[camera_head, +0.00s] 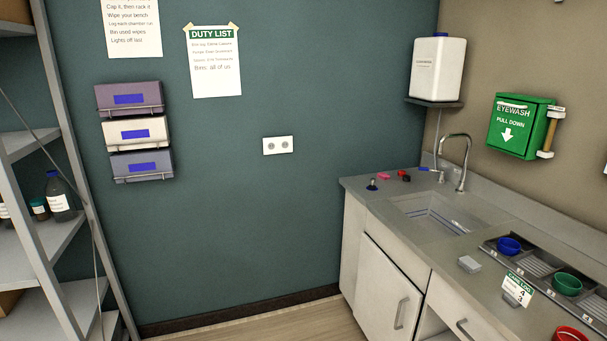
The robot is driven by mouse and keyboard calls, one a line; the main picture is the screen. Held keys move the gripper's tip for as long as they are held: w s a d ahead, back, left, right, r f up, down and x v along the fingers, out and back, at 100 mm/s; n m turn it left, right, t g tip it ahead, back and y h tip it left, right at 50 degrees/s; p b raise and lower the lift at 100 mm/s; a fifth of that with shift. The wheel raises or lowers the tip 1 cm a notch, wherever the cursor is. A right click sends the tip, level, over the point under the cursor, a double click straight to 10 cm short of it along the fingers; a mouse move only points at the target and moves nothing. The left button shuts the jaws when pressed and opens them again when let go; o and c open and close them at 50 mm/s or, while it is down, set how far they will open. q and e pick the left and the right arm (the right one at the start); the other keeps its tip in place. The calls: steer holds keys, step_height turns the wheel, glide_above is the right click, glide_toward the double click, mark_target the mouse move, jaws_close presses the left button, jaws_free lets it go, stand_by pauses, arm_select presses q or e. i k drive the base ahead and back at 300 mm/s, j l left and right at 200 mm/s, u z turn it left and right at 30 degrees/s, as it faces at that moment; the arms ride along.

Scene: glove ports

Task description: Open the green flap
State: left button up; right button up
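A green eyewash box (520,125) hangs on the beige wall at the right. Its green front (507,128) carries the words "EYEWASH" and "PULL DOWN" with a white arrow pointing down, and it looks closed. A holder with an upright wooden-coloured bar (549,135) is at its right side. No other green flap shows. Neither of my grippers is in view.
Below the box runs a grey counter (420,255) with a sink (430,214), a tall tap (464,160) and a tray with bowls. A white container (437,68) stands on a small shelf. Metal shelving (62,170) is at left. Some floor (265,322) is clear.

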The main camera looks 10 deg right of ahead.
mark_target(511, 123)
steer(key=i+z, duration=0.35)
steer(key=i+j+z, duration=0.55)
steer(key=i+z, duration=0.15)
steer(key=i, duration=0.1)
